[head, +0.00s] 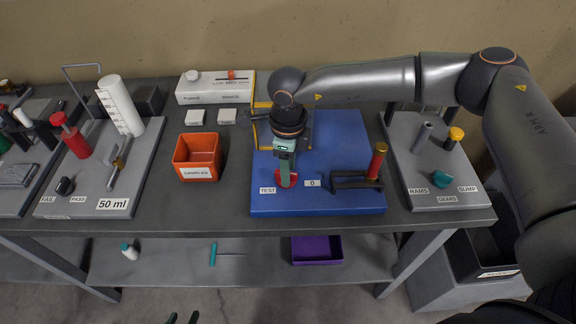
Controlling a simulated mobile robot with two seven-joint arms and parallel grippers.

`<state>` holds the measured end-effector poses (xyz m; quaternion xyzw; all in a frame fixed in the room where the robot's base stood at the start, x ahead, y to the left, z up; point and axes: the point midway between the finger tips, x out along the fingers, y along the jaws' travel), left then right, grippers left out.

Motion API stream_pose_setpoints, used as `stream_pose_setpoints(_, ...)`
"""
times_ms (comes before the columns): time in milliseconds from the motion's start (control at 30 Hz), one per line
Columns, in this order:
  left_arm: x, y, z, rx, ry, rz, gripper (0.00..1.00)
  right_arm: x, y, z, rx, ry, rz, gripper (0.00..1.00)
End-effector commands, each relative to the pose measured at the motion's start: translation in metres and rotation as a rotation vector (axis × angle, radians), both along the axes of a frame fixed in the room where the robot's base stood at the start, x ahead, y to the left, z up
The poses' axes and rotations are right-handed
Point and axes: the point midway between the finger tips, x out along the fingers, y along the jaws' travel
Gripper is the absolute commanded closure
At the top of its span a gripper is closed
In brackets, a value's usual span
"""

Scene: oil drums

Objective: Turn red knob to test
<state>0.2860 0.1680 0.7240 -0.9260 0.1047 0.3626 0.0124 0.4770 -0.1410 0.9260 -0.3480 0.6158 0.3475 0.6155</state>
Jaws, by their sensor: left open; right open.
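The red knob (279,180) sits at the front left of the blue panel (335,204), partly hidden by my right gripper. A TEST label (267,190) is to its left and a 0 label (312,183) to its right. My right gripper (286,182) reaches down over the knob with its green fingers at it; it is open. I cannot tell whether the fingers touch the knob, and its pointer direction is hidden. My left gripper (183,318) shows only as two dark fingertips at the bottom edge, apart and empty.
An orange SAMPLES bin (197,157) is left of the panel. Grey panels stand on both sides. A purple tray (317,250) is on the lower shelf. My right arm spans the upper right.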

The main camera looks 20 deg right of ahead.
Motion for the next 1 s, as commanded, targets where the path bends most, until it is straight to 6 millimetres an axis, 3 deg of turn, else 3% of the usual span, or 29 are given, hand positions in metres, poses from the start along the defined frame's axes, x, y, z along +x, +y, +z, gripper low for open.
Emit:
stream_pose_setpoints(267, -0.0002, -0.0001, 0.0, -0.001, 0.0, 0.001, 0.5, 0.0001, 0.0001, -0.0015, 0.0, 0.0, 0.0, 0.53)
stream_pose_setpoints(700, -0.0002, 0.0, -0.0001, -0.001, 0.0, 0.001, 0.5, 0.0002, 0.0001, -0.001, 0.001, -0.001, 0.0, 1.0)
stream_pose_setpoints(1000, -0.0001, 0.0, 0.0, -0.001, 0.0, 0.001, 0.5, 0.0004, 0.0, -0.0008, 0.001, -0.001, -0.001, 1.0)
